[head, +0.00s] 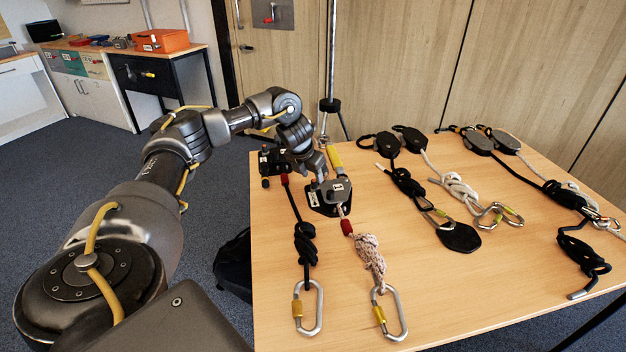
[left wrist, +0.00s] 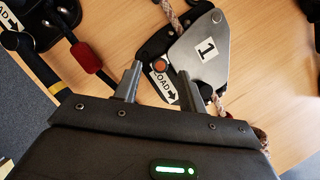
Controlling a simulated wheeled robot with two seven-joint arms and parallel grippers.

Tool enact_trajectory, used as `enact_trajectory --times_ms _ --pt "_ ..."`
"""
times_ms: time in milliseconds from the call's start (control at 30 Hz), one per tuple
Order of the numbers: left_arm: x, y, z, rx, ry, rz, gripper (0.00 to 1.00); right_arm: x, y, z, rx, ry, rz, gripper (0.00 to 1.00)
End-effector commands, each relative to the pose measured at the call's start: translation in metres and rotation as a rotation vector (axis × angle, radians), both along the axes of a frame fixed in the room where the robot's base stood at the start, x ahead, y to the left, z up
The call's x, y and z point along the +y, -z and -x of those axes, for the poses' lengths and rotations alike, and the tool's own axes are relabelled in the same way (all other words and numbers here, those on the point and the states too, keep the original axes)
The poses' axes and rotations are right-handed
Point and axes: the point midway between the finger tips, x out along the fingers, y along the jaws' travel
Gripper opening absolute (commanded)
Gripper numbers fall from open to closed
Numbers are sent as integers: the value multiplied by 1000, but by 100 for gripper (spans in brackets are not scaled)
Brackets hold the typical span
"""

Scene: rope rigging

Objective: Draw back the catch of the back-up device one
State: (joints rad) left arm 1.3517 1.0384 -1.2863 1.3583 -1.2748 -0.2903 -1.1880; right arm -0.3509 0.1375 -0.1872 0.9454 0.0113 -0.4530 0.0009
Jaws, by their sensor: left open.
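Back-up device one is a grey metal plate marked "1" (left wrist: 207,50) on a dark body with a LOAD arrow label. In the head view the device (head: 338,190) lies near the table's left side, with a speckled rope (head: 369,255) running through it. An orange-red round part, possibly its catch, (left wrist: 160,65) shows at the plate's left edge. My left gripper (left wrist: 159,71) is open, its fingertips on either side of this part. I cannot tell whether they touch the device. In the head view my left gripper (head: 318,180) partly hides the device. My right gripper is not in view.
A second black device (head: 271,162) with a black rope (head: 305,243) lies just left on the table (head: 450,300). Carabiners (head: 308,308) lie at the front. More pulleys and ropes (head: 408,180) lie to the right. A metal pole (head: 331,60) stands behind the table.

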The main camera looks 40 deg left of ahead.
Motion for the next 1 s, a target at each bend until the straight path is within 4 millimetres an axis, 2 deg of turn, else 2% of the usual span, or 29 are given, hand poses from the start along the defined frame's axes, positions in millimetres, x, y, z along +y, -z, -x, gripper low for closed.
enact_trajectory --times_ms 100,200,567,867,1000 --pt "0 15 -6 2 -1 1 41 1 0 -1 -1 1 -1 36" --pt "1 22 -9 1 0 0 41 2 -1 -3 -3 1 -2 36" --pt "1 26 -11 0 1 0 41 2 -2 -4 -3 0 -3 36" --pt "1 25 -11 0 1 0 2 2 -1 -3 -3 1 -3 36" --pt "2 25 -10 0 0 0 0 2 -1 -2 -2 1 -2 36"
